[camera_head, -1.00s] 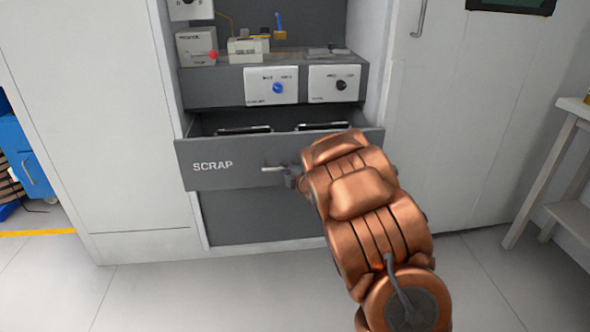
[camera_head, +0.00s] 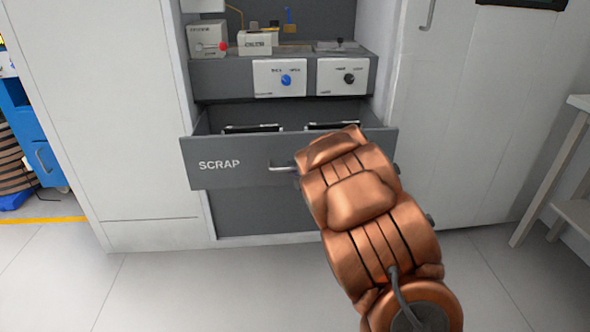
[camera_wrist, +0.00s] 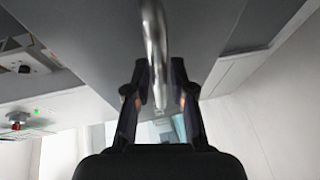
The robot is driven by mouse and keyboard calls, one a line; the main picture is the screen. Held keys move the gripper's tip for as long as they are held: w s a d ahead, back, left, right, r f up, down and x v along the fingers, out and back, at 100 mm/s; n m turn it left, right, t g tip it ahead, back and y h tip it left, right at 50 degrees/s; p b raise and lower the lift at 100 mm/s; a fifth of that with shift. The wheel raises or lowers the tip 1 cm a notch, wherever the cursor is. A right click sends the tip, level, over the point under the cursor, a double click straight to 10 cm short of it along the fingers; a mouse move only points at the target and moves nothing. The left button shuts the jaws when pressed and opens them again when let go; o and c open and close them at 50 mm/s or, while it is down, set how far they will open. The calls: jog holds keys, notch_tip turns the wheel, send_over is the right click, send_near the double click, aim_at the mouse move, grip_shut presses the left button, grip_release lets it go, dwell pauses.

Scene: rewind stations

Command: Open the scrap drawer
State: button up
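The scrap drawer (camera_head: 240,178) is grey, marked SCRAP, and stands partly pulled out of the cabinet. Its inside shows above the front panel. The bar handle (camera_head: 281,168) is metal; its right part is hidden behind my copper arm. My gripper is hidden by the arm in the head view. In the wrist view my gripper (camera_wrist: 159,68) has one dark finger on each side of the handle (camera_wrist: 154,35), with the fingertips close against the bar. The drawer front (camera_wrist: 95,40) also shows in the wrist view.
Above the drawer is a grey panel with a blue knob (camera_head: 286,80) and a black knob (camera_head: 349,78). Small boxes stand on the shelf over it. A white side table (camera_head: 570,150) is at the right. The floor (camera_head: 200,290) in front is clear.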

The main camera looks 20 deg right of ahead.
jog(key=shift+o, duration=1)
jog(key=shift+s, duration=0.1)
jog(key=s+r, duration=0.1)
jog(key=s, duration=0.6)
jog(key=shift+d+r, duration=0.2)
jog(key=shift+d, duration=0.15)
jog(key=shift+s, duration=0.1)
